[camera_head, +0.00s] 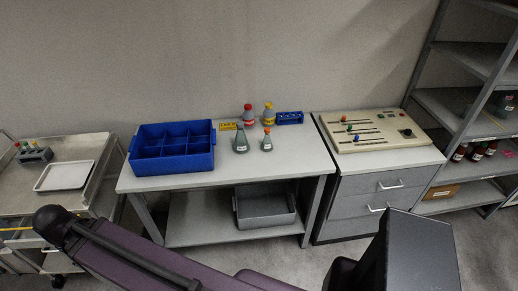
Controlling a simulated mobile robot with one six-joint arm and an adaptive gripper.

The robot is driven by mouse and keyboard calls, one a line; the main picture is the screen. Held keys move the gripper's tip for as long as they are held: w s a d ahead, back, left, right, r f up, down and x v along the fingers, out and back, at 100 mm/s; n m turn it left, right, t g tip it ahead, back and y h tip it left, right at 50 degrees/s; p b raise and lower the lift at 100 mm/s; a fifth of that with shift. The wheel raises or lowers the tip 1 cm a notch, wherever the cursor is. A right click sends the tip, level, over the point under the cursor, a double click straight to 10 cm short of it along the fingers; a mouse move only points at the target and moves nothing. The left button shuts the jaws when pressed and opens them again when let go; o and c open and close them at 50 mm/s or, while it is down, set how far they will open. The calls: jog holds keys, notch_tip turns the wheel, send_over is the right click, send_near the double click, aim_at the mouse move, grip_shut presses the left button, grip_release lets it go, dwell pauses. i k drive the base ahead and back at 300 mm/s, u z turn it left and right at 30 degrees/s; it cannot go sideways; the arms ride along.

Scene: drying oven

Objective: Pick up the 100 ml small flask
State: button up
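Two conical flasks stand upright on the grey table (306,166), to the right of the blue bin. The smaller flask (267,144) has an orange top and a pale label. The larger flask (240,143), with a dark top, stands just left of it, with a small gap between. Volume marks are too small to read; the smaller one fits the name 100 ml small flask. Parts of my arm cross the bottom of the view, well in front of the table. My gripper cannot be made out.
A red-capped bottle (248,117) and a yellow-capped bottle (268,116) stand behind the flasks, between a yellow rack (228,126) and a blue rack (289,118). The divided blue bin (172,168) is left. A control panel (374,131) is right. The table's front right is clear.

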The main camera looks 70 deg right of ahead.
aim_at(267, 146)
jog(key=u, duration=0.1)
jog(key=k, duration=1.75)
jog(key=z, duration=1.65)
jog(key=i, duration=0.6)
jog(key=u, duration=0.2)
